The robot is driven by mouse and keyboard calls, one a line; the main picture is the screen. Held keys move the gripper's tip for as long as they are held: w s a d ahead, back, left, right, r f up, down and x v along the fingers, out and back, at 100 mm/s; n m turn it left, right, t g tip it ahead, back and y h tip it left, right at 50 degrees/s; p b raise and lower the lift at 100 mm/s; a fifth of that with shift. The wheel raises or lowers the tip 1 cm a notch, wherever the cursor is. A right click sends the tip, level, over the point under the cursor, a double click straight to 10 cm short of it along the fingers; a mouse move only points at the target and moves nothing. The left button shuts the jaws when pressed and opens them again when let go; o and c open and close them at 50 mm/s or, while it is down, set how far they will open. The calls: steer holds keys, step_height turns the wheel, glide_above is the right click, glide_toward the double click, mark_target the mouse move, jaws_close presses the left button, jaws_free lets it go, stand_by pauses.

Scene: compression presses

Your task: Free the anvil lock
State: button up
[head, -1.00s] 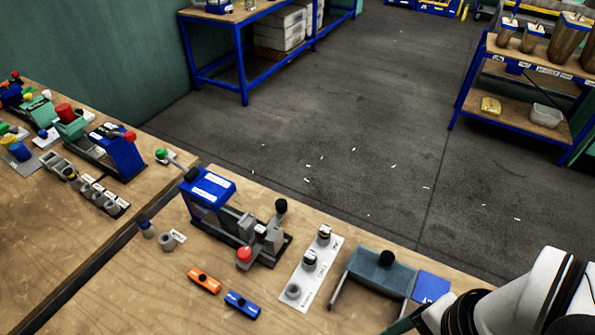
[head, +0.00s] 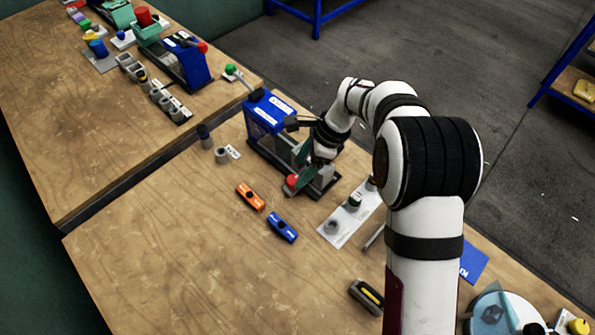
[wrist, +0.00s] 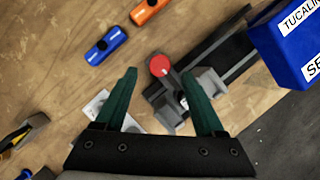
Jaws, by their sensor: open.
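The compression press (head: 268,110) has a blue housing with white labels and a dark rail carrying grey blocks. A red round knob (head: 292,181) sits at the press's near side; it also shows in the wrist view (wrist: 160,66). No label shows which part is the anvil lock. My gripper (head: 298,178) is over the front end of the press, open and empty. In the wrist view its green fingers (wrist: 160,74) lie either side of the red knob, with gaps visible; I cannot tell the height between them.
An orange block (head: 250,197) and a blue block (head: 282,228) lie in front of the press. A white plate with grey cylinders (head: 340,222) lies to its right. A grey-and-yellow tool (head: 368,296) lies nearer. The wooden table's left front (head: 150,250) is clear.

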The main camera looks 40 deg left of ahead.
mark_target(294, 179)
steer(key=x, duration=0.4)
steer(key=shift+c, duration=0.3)
jaws_close()
